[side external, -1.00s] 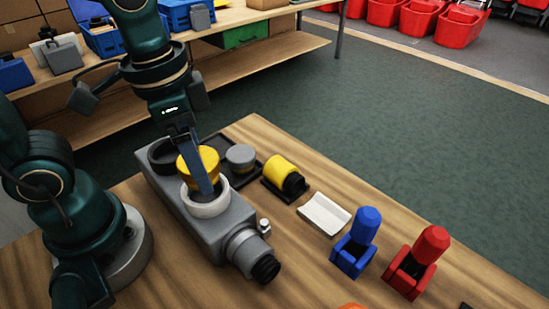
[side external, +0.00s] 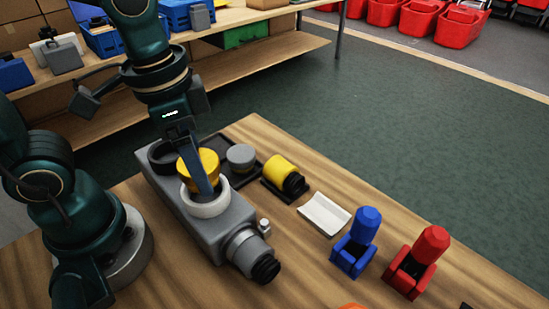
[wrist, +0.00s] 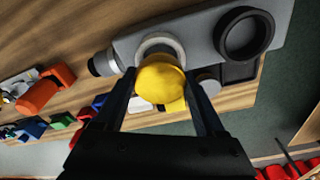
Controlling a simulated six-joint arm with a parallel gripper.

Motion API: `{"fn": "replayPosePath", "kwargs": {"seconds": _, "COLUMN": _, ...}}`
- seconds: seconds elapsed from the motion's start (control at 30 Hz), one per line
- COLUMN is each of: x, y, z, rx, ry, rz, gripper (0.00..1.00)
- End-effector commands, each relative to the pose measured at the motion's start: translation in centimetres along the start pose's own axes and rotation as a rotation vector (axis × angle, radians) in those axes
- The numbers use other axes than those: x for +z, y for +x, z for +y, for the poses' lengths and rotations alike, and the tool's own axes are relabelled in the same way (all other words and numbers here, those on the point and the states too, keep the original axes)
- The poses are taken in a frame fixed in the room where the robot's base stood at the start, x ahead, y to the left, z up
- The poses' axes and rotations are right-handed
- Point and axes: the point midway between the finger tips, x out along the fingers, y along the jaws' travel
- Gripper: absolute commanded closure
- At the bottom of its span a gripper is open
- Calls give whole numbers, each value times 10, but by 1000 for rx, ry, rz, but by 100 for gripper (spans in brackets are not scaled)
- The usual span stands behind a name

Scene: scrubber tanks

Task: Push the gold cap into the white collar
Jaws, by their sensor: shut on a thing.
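The gold cap (side external: 203,164) is held between the two fingers of my gripper (side external: 201,177). In the wrist view the cap (wrist: 160,82) sits between the fingertips. The white collar (side external: 207,206) is a ring on top of the grey tank body (side external: 213,229). It shows partly behind the cap in the wrist view (wrist: 160,39). The cap is over the collar, with its lower part at or inside the ring; the near finger hides the contact, so I cannot tell how deep it is.
A black ring (side external: 163,157) is on the tank's far end. A dark tray with a grey cap (side external: 240,157), a yellow cylinder (side external: 281,171), a white dish (side external: 324,214), and blue (side external: 357,243) and red (side external: 420,258) holders stand to the right.

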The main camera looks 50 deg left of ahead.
Motion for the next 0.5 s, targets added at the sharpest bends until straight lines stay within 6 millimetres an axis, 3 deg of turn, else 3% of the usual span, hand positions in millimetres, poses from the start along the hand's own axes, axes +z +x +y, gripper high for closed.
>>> {"fn": "replayPosePath", "kwargs": {"seconds": 0.5, "x": 1, "y": 9, "z": 0, "rx": 0, "ry": 0, "rz": -2, "gripper": 80}}
